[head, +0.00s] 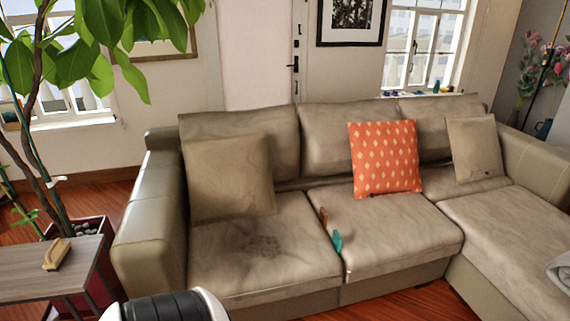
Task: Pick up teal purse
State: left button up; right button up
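A small teal item (337,241), which may be the teal purse, is at the seam between the left and middle seat cushions of the beige sofa (230,262). It looks narrow and upright, and part of it may be down in the gap. A small brown item (324,216) is just behind it in the same seam. Neither of my grippers is in view.
An orange patterned pillow (385,158) and two beige pillows (230,178) (474,148) lean on the sofa back. A side table (40,270) with a wooden-looking item (57,254) stands at the left, near a potted plant (85,228). Wood floor (420,305) shows in front.

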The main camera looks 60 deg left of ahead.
aim_at(337, 240)
jog(key=u, duration=1.55)
